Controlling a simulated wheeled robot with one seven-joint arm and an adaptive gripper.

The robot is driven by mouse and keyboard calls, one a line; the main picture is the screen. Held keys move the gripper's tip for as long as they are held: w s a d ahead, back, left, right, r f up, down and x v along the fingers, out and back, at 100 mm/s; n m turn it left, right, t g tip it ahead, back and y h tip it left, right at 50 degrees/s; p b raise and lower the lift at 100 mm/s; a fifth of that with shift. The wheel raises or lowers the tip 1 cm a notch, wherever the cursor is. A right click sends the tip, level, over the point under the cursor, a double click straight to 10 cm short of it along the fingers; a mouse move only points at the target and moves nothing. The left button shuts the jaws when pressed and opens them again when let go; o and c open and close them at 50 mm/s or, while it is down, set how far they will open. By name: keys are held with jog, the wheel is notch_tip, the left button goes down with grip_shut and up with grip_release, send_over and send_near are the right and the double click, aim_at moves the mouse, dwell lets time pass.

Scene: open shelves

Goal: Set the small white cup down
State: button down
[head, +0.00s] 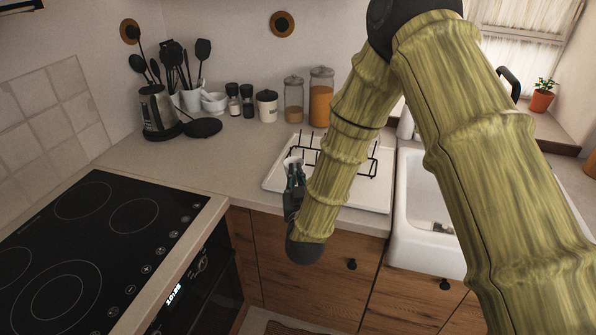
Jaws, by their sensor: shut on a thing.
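My gripper (294,170) is in the middle of the head view, at the front edge of the white drying tray (272,180). It is shut on a small white cup (291,160), of which only a little shows above the dark fingers. The fingers hide most of the cup. I cannot tell whether the cup touches the tray or hangs above it.
A black wire rack (310,148) stands on the tray. A white sink (412,225) is to the right. Glass jars (321,98), a kettle (158,110) and a black pan (202,127) stand at the back. Counter left of the tray (222,165) is clear, beside the black cooktop (90,240).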

jog(key=w, duration=0.1)
jog(key=w+p, duration=0.1)
jog(key=w, duration=0.3)
jog(key=shift+w+f, duration=0.25)
jog(key=shift+f+p, duration=1.05)
jog(key=shift+f, duration=0.7)
jog(key=shift+f, duration=0.15)
jog(key=c, duration=1.6)
grip_release()
jog(key=shift+r, duration=0.25)
jog(key=shift+s+d+f+b, duration=0.2)
jog(key=shift+s+b, duration=0.45)
jog(key=shift+s, duration=1.35)
jog(key=shift+s+d+f+b, duration=0.2)
jog(key=shift+s+b, duration=0.45)
jog(key=shift+s, duration=1.35)
jog(key=shift+s+d+f+b, duration=0.1)
jog(key=shift+s+f+b, duration=0.4)
jog(key=shift+s, duration=1.5)
jog(key=shift+r, duration=0.2)
